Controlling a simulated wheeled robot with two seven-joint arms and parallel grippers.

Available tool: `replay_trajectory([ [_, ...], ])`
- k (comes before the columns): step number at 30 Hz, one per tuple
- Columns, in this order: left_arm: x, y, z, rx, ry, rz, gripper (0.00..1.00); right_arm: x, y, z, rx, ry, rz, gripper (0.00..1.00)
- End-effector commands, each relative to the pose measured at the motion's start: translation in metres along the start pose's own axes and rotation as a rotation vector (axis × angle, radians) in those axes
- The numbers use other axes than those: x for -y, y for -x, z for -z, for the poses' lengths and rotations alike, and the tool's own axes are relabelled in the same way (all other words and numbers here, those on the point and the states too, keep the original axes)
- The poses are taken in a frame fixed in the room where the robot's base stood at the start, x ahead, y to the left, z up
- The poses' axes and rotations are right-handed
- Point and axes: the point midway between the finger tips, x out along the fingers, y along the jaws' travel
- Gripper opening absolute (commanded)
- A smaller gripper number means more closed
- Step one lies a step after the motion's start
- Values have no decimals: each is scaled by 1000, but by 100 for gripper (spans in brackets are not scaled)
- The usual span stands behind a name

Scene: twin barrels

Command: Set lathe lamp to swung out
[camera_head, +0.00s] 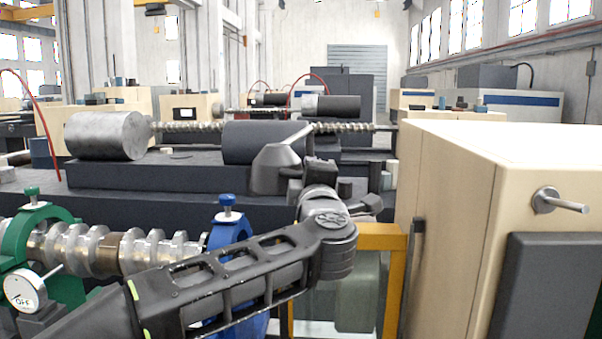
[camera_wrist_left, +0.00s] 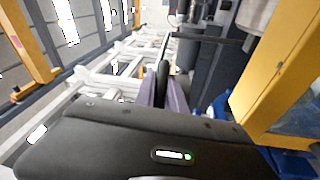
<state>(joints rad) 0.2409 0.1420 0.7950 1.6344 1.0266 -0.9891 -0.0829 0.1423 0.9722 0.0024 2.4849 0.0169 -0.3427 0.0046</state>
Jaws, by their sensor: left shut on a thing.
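A dark grey conical lamp shade (camera_head: 274,168), which I take to be the lathe lamp, hangs over the front of the dark lathe bed in the head view. A short slanted arm rises from its top. My left gripper (camera_head: 318,168) is right beside the shade, pointing away from the head camera, so its fingertips are mostly hidden. In the left wrist view, my left gripper (camera_wrist_left: 163,88) is shut on a thin dark part (camera_wrist_left: 163,74), seemingly of the lamp. Which part of the lamp it is, I cannot tell. My right gripper is in neither view.
A cream cabinet (camera_head: 450,210) with a metal handle (camera_head: 560,202) stands close on the right. A yellow frame (camera_head: 392,285) is beside it. Grey cylinders (camera_head: 105,135) lie on the lathe bed behind.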

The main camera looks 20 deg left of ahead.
Motion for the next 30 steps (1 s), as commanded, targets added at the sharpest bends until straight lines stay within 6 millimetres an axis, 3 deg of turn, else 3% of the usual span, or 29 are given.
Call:
replay_trajectory([
  [9,-4,0,3,-8,2,-7,0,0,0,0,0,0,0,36],
  [10,-4,0,3,-8,2,-7,17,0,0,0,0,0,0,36],
  [12,-4,0,3,-7,1,-5,23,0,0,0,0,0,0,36],
  [23,0,5,1,-3,0,-2,23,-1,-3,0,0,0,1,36],
  [30,1,38,0,-3,0,-5,23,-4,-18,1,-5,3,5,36],
])
